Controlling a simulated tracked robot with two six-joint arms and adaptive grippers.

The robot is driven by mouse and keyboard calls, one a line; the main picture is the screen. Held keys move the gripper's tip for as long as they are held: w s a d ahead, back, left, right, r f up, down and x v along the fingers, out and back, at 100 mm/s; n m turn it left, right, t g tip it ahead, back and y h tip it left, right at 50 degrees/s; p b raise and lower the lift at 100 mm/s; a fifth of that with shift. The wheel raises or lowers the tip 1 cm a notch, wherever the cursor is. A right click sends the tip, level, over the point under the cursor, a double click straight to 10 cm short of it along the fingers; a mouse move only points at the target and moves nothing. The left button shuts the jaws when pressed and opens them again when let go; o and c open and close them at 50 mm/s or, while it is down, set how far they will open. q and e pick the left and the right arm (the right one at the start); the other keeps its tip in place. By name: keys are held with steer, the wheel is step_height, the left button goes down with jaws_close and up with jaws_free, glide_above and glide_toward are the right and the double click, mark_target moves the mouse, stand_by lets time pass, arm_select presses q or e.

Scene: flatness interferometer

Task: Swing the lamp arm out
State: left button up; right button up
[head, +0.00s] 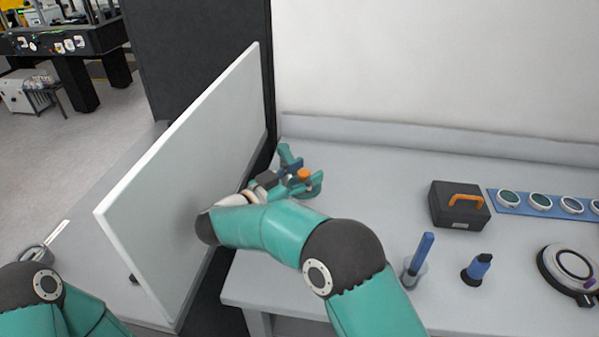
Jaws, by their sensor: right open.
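My right gripper (304,170) is open at the back left of the bench, beside the white panel, with its teal fingers apart. A small orange piece (304,175) shows between or just behind the fingers; I cannot tell whether it belongs to the lamp arm or whether the gripper touches it. No lamp arm can be made out clearly; my right arm and gripper cover part of that corner.
The upright white panel (190,180) stands close left of my right gripper. On the bench (370,190) are a black case (457,205) with an orange handle, a blue strip (520,202) of round discs, two blue-topped tools, and a round black-rimmed device (570,270). The bench's middle is clear.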

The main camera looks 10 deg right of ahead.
step_height(320, 180, up, 10)
stand_by(0.6)
steer(key=shift+c, duration=0.4)
